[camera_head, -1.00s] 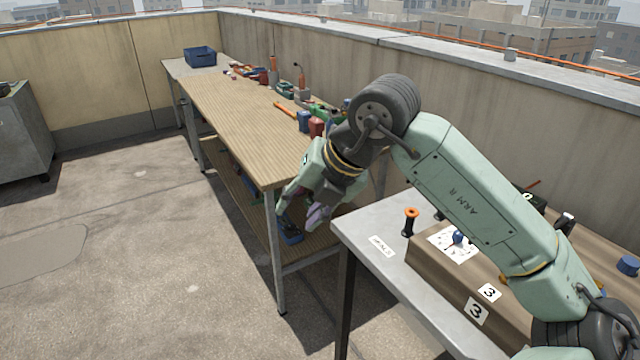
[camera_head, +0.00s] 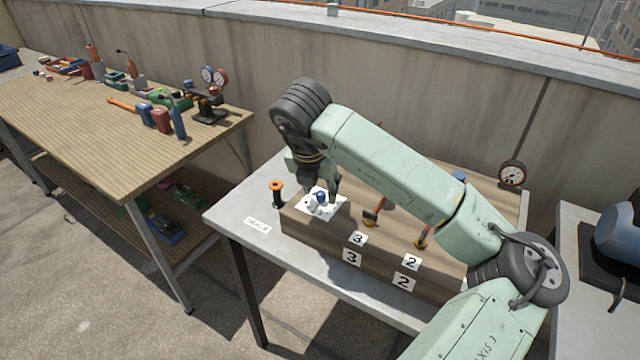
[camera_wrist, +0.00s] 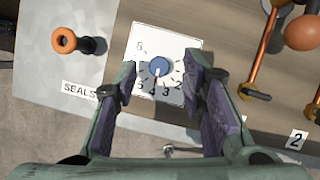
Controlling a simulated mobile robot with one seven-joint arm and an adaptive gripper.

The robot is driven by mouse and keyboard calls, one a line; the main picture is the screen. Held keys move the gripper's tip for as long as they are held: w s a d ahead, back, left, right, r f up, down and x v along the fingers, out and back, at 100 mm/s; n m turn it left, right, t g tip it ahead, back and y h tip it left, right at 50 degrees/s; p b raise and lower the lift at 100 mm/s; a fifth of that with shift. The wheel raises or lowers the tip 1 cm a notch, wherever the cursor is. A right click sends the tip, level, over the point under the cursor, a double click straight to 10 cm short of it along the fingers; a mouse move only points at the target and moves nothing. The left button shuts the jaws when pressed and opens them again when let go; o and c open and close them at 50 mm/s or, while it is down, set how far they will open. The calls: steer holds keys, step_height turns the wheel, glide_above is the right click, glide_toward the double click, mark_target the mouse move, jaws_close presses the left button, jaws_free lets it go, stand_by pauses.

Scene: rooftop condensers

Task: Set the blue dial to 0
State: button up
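The blue dial (camera_head: 320,196) sits on a white card (camera_head: 327,208) on top of the brown box (camera_head: 300,222). In the wrist view the blue dial (camera_wrist: 160,67) is on the white card (camera_wrist: 181,45), with several printed numbers around its lower side. A small red mark on the dial points down, roughly towards the 4; I cannot make out a 0. My gripper (camera_wrist: 163,74) is open, its two purple-padded fingers on either side of the dial with gaps to it. It appears above the dial; contact is not visible. In the head view my gripper (camera_head: 314,183) partly hides the card.
An orange-topped black handle (camera_head: 276,191) stands left of the box, near a SEALS label (camera_head: 257,225). Orange-and-black levers (camera_head: 372,216) and a gauge (camera_head: 512,173) are to the right. A workbench (camera_head: 120,150) with tools stands at left, beside open floor.

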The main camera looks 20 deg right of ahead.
steer(key=shift+x, duration=0.9)
steer(key=shift+c, duration=0.3)
jaws_close()
